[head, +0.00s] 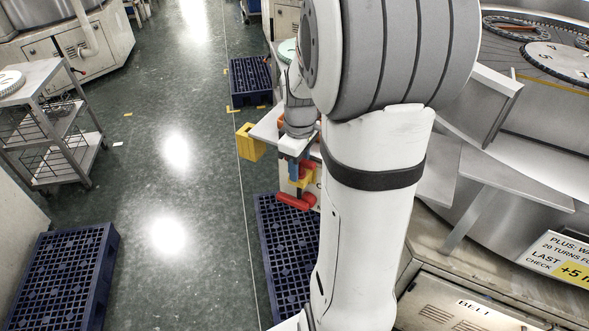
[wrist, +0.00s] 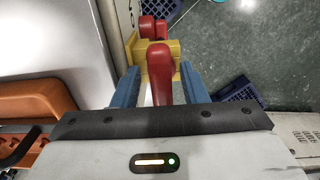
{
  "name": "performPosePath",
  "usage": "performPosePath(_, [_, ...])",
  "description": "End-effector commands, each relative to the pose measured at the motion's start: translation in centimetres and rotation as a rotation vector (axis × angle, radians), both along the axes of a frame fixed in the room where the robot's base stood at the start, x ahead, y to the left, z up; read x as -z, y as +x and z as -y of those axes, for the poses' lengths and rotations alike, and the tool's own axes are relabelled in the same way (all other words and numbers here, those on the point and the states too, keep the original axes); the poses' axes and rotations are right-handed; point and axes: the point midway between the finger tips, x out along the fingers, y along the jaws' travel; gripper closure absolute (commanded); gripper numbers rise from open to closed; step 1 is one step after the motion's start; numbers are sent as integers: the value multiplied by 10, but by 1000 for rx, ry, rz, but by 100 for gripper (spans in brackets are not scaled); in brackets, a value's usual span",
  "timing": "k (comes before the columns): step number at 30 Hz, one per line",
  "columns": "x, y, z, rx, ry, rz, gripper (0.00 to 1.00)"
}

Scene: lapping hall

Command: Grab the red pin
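My gripper (wrist: 159,78) is open, with a visible gap on each side of the pin. The fingertips are close to the yellow block; I cannot tell whether they touch it. In the head view my gripper (head: 294,167) is beside the yellow block (head: 306,179), with a red bar (head: 296,202) just below. My arm hides part of this area.
A yellow box-like part (head: 250,142) sticks out at the bench's left edge. Dark blue pallets (head: 75,270) lie on the floor, one below my gripper (head: 280,245). A shelf cart (head: 50,130) stands left. An orange part (wrist: 35,105) is left in the wrist view. The middle aisle is clear.

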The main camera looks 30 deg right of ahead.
Motion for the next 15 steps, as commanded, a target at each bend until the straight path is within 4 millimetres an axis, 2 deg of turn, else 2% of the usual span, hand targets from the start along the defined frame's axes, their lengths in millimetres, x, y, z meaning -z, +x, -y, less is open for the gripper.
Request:
performPosePath(5, [0,0,0,0,-1,1,60])
performPosePath(15, [0,0,0,0,0,1,88])
